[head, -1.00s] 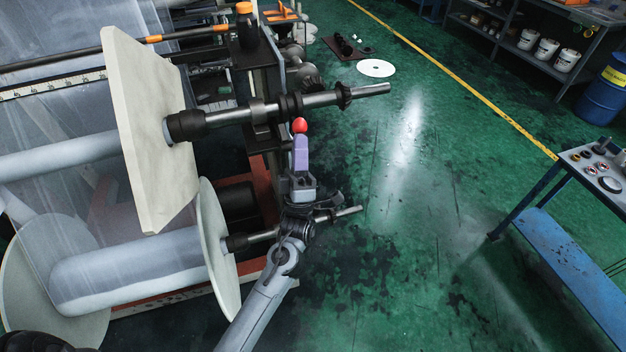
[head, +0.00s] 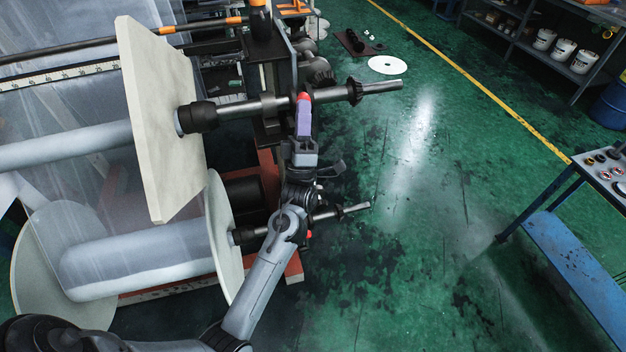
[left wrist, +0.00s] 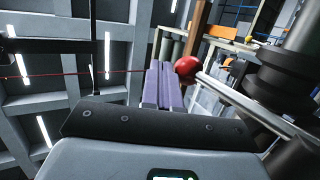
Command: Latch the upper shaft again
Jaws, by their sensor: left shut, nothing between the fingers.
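The upper shaft (head: 378,89) is a steel bar with black collars, running from the pale square plate (head: 165,120) out to the right. The red ball knob (head: 304,96) of its latch overlaps the shaft in the head view, partly hidden by my left gripper. My left gripper (head: 303,108) has purple fingers, shut and empty, pointing up at the shaft from below. In the left wrist view the fingers (left wrist: 163,85) are right beside the red knob (left wrist: 186,67); contact cannot be told. The shaft bar also shows there (left wrist: 245,103). My right gripper is not in view.
The lower shaft (head: 345,212) sticks out below, with another red knob (head: 308,234) near it. A clear film roll (head: 140,255) lies at left. A blue bench (head: 575,260) stands at right. The green floor (head: 430,210) between is clear.

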